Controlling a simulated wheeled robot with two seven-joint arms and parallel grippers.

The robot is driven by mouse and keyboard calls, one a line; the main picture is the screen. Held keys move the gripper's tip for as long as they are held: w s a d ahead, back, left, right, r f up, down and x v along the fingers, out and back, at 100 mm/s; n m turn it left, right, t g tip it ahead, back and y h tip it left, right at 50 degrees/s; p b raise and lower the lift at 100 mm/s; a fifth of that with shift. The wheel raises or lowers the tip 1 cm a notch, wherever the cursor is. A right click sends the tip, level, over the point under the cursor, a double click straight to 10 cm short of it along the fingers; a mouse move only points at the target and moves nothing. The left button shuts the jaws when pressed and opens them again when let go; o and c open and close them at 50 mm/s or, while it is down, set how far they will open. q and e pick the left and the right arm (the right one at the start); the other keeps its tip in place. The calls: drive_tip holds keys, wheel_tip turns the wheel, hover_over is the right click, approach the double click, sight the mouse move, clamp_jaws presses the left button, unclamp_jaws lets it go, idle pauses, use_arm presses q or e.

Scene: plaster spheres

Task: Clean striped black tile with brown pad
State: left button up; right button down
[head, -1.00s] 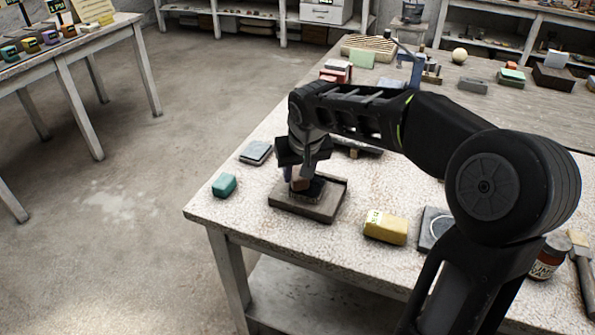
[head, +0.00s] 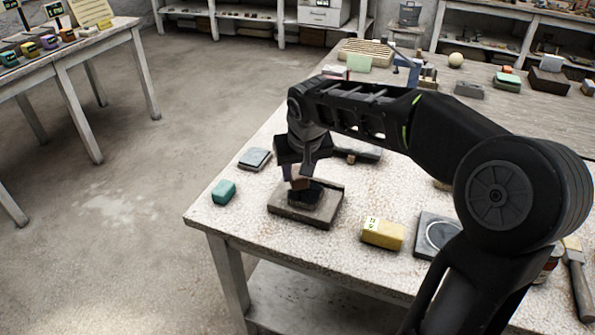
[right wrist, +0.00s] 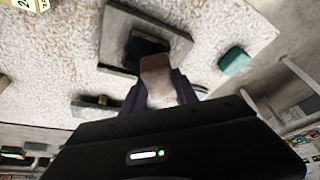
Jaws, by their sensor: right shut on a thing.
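My right gripper (head: 299,172) points down and is shut on a brown pad (head: 300,184), which also shows in the right wrist view (right wrist: 157,80). My left gripper is not in view.
A teal block (head: 223,192) and a grey tile (head: 255,158) lie left of the tray. A yellow block (head: 382,233) and a ring-marked grey tile (head: 432,237) lie to the right. The table's front edge is close to the tray.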

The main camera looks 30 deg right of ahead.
wheel_tip(320, 180, up, 4)
drive_tip(key=p, duration=0.3)
idle(0.3)
idle(0.6)
